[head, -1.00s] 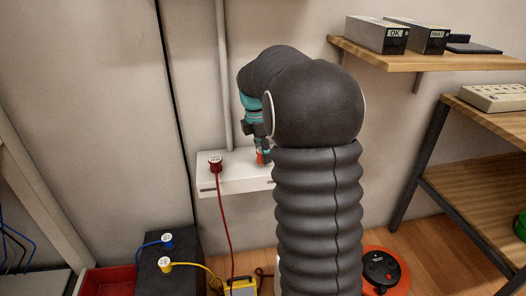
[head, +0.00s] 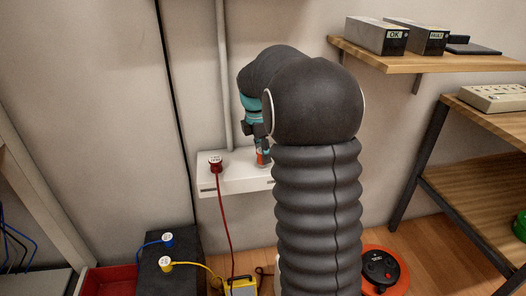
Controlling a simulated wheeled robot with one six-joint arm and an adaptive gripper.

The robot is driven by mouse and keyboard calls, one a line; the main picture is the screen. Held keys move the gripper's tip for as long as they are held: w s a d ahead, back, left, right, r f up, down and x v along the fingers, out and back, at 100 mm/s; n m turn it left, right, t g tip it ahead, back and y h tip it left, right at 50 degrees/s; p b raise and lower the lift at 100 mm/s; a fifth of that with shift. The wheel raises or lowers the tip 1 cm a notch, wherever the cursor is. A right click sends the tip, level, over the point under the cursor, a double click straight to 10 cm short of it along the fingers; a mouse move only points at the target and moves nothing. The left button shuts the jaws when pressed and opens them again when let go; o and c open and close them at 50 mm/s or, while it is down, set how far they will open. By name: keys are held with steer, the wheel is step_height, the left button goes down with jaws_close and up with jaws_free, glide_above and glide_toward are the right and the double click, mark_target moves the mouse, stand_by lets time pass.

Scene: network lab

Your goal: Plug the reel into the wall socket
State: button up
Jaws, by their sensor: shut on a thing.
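The white wall socket box (head: 221,181) is mounted low on the wall in the middle of the head view. A red plug (head: 215,163) stands upright on its left part, with a red cable hanging down. My gripper (head: 262,157) is over the right part of the box, pointing down, shut on a small orange-red thing that looks like the reel's plug. I cannot tell whether this plug is seated in the box or just above it. The orange reel (head: 403,282) with a black hub lies on the floor at right, partly behind my arm. Its cable is mostly hidden.
A yellow box (head: 242,287) is on the floor in front. A dark block (head: 187,262) with blue and yellow plugs and a red tray (head: 110,281) are at lower left. A wooden shelf (head: 435,60) and a bench (head: 480,205) are at right.

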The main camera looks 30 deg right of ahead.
mark_target(258, 151)
steer(key=shift+f, duration=0.6)
stand_by(0.6)
steer(key=o, duration=1.1)
steer(key=shift+o, duration=0.2)
steer(key=shift+r, duration=0.1)
step_height(258, 151, up, 12)
steer(key=a, duration=0.1)
steer(key=shift+a, duration=0.2)
